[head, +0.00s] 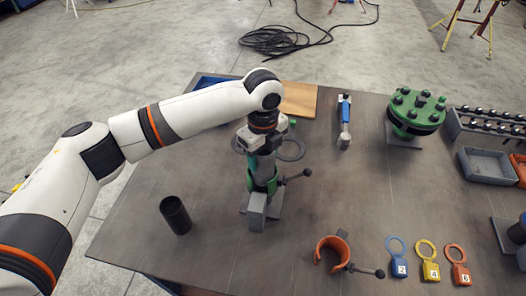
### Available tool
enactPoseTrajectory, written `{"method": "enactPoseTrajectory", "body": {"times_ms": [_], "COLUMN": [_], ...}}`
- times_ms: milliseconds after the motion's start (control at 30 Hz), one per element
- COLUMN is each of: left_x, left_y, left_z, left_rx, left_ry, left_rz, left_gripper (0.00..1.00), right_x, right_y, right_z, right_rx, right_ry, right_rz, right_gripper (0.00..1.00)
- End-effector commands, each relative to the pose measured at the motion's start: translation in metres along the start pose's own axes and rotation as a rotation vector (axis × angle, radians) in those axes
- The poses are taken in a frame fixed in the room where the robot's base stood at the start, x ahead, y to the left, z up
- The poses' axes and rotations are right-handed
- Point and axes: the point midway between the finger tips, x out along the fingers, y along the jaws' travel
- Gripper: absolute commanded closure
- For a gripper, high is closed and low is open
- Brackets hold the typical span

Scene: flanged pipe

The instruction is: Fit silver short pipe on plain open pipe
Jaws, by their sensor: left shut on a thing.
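My left gripper (260,140) reaches down from above over a stand near the middle of the table. It is shut on a grey-silver short pipe (264,167), which is upright and partly hidden by the gripper. Directly below it is a green clamp collar (251,184) with a dark lever handle, on a grey stand (257,211). Any plain open pipe inside this stand is hidden, so I cannot tell whether the silver pipe sits on it or just above. A separate black open pipe (175,216) stands to the left, apart from the gripper. My right gripper is out of view.
An orange clamp (333,252) with a handle lies at the front. Blue, yellow and orange tags (429,270) lie to its right. A green bolted flange (416,112) stands at the back right. A blue-handled tool (345,113) lies behind.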

Motion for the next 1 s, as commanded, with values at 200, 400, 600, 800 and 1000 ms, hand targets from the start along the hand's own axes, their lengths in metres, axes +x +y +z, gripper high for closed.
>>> {"method": "enactPoseTrajectory", "body": {"times_ms": [200, 400, 600, 800, 1000], "left_x": [-0.001, -0.001, 0.0, -0.004, -0.035], "left_y": [0.0, 0.0, 0.0, 0.0, 0.001], "left_z": [0.0, 0.0, 0.0, 0.0, 0.0], "left_rx": [0.0, 0.0, 0.0, 0.0, 0.0], "left_ry": [0.0, 0.0, 0.0, 0.0, 0.002], "left_rz": [0.001, 0.001, 0.0, 0.0, 0.004], "left_gripper": [0.8, 0.27, 0.21, 0.21, 0.21], "right_x": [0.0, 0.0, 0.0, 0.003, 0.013], "right_y": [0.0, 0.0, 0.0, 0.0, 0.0], "right_z": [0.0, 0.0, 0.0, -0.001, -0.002], "right_rx": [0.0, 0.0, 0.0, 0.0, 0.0], "right_ry": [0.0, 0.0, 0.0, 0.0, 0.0], "right_rz": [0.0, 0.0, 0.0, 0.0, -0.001], "right_gripper": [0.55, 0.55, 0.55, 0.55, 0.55]}}
